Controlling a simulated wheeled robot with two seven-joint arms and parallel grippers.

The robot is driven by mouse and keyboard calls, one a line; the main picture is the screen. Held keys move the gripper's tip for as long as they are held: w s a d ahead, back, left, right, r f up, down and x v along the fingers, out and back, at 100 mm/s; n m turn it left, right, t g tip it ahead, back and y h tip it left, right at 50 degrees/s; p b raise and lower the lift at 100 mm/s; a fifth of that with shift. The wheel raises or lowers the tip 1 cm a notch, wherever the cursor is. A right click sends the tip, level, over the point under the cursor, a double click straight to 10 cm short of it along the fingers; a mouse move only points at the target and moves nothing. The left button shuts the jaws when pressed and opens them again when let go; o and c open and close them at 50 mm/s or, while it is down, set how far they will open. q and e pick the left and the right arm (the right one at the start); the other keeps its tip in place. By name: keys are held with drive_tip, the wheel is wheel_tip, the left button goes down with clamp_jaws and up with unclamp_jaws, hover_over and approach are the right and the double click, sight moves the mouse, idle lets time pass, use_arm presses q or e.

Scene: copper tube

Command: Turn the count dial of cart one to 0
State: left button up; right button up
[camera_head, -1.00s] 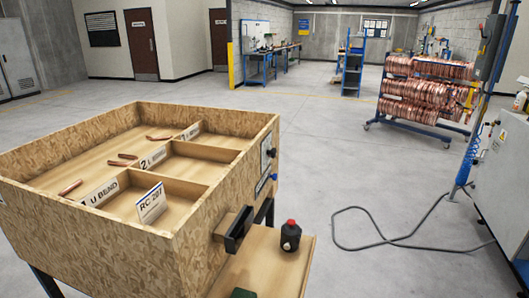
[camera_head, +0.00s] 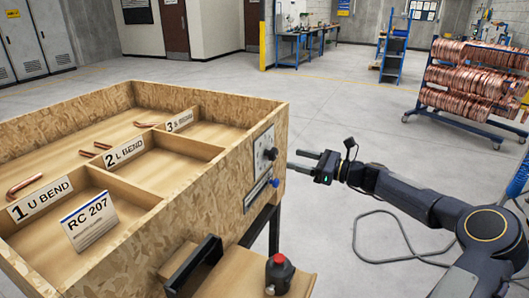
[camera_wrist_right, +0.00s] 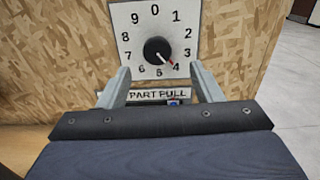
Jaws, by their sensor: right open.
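The cart (camera_head: 226,185) is an open chipboard box with compartments. Its count dial (camera_head: 265,152) is on the end panel facing right. In the right wrist view the count dial (camera_wrist_right: 134,46) is a white plate numbered 0 to 9, with 0 at the top. Its round black knob (camera_wrist_right: 157,49) has a pointer aimed down and right, at 4. My right gripper (camera_head: 300,161) is open and empty, facing the dial from the right. In the right wrist view the fingertips (camera_wrist_right: 160,69) spread wider than the knob, slightly below it, not gripping it. My left gripper is out of view.
A "PART PULL" label (camera_wrist_right: 158,95) is below the dial. A blue knob (camera_head: 276,183) sticks out under the plate.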

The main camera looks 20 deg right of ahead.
sight(276, 154)
drive_tip(key=p+x, duration=0.1)
drive_tip(key=x, duration=0.6)
drive_tip(key=shift+a+p, duration=0.3)
drive_tip(key=c, duration=1)
